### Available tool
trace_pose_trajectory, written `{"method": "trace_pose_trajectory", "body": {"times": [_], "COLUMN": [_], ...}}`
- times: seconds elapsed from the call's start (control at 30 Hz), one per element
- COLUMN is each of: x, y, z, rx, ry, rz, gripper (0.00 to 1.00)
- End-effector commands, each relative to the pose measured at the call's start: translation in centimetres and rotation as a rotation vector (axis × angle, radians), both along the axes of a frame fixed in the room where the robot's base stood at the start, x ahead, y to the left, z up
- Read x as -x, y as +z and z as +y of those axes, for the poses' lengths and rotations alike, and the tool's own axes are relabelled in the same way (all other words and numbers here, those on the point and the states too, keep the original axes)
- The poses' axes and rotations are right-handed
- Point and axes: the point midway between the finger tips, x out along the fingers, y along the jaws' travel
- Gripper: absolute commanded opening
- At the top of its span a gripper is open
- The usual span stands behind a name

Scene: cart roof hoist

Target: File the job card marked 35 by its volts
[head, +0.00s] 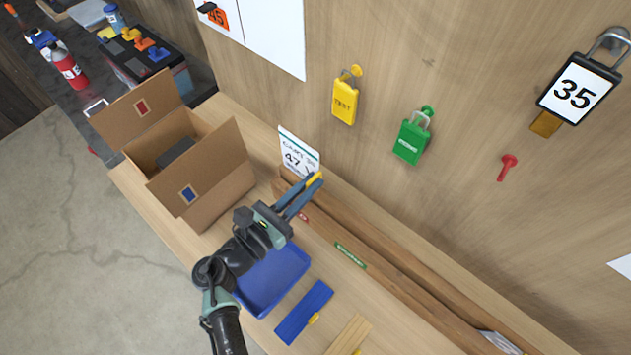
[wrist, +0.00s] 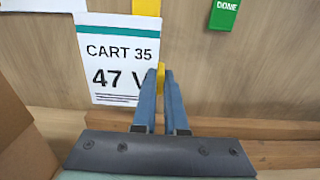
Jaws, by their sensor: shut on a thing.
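The job card (head: 299,152) is white with a green stripe; the wrist view shows it (wrist: 118,60) reading "CART 35" and "47 V", the end of the line hidden by my fingers. My gripper (head: 312,182) is shut on a yellow tab (wrist: 160,75) at the card's right edge. The card is upright near the wall, above the left end of the wooden rail (head: 390,270). I cannot tell if its lower edge touches the rail. An open cardboard box (head: 215,185) stands to the left, with a red label (head: 141,107) and a blue label (head: 188,194) on its flaps.
A blue tray (head: 272,280) and blue strip (head: 304,312) lie in front of the rail, which carries a green label (head: 350,254). On the wall hang a yellow TEST tag (head: 344,103), a green DONE tag (head: 411,141) and a 35 tag (head: 577,93). A red peg (head: 507,166) sticks out.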

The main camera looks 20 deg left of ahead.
Motion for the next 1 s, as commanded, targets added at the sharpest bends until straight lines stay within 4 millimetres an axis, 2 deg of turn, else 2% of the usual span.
{"method": "trace_pose_trajectory", "body": {"times": [0.43,1.0], "x": [0.0,0.0], "y": [0.1,-4.8], "z": [0.0,0.0], "rx": [0.000,0.000], "ry": [-0.001,0.000], "rz": [0.000,-0.001], "gripper": [0.00,0.00]}}
